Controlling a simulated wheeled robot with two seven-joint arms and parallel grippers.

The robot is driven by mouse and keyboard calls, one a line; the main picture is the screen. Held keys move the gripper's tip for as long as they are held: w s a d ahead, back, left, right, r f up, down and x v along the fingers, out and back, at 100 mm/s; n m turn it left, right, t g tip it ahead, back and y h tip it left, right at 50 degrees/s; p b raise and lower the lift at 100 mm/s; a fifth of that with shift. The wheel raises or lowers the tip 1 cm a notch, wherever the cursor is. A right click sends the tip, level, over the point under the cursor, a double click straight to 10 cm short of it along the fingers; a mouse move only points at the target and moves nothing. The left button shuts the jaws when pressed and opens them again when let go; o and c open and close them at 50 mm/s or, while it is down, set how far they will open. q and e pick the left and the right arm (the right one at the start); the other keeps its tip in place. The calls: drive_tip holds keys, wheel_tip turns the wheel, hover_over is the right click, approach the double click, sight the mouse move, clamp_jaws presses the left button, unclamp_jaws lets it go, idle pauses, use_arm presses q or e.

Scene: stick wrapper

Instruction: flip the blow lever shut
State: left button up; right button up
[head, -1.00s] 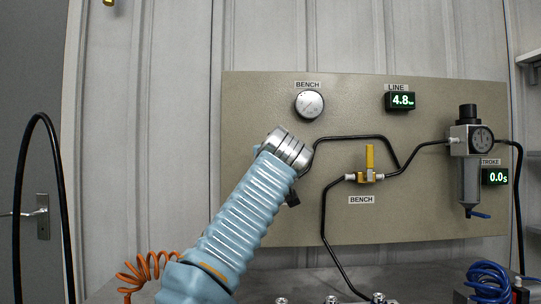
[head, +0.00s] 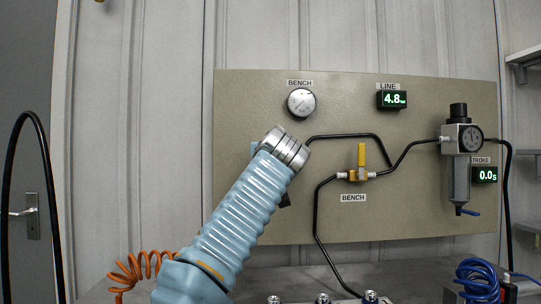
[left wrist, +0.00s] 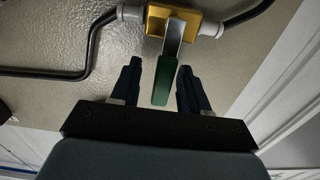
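In the left wrist view a green-handled lever (left wrist: 163,80) with a bare metal neck hangs from a brass valve body (left wrist: 172,22). My left gripper (left wrist: 160,68) is open, its two dark fingers on either side of the green handle. The right finger is closer to the handle; I cannot tell whether it touches. In the head view my left arm hides this lever and my left gripper's fingers. A different valve, marked BENCH, has an upright yellow lever (head: 362,155) to the right of my arm. My right gripper is not in view.
Black pipes run across the beige panel (head: 420,215). It carries a round gauge (head: 301,103), a LINE display (head: 392,99) reading 4.8 and a filter regulator (head: 460,160). An orange coiled hose (head: 130,272) and a blue one (head: 480,280) are low in view.

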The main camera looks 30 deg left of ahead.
use_arm(q)
drive_tip(key=shift+s, duration=0.1)
drive_tip(key=shift+s+d, duration=0.1)
drive_tip(key=shift+s, duration=0.1)
drive_tip(key=b+v, duration=0.6)
drive_tip(key=v, duration=0.7)
drive_tip(key=shift+d, duration=0.1)
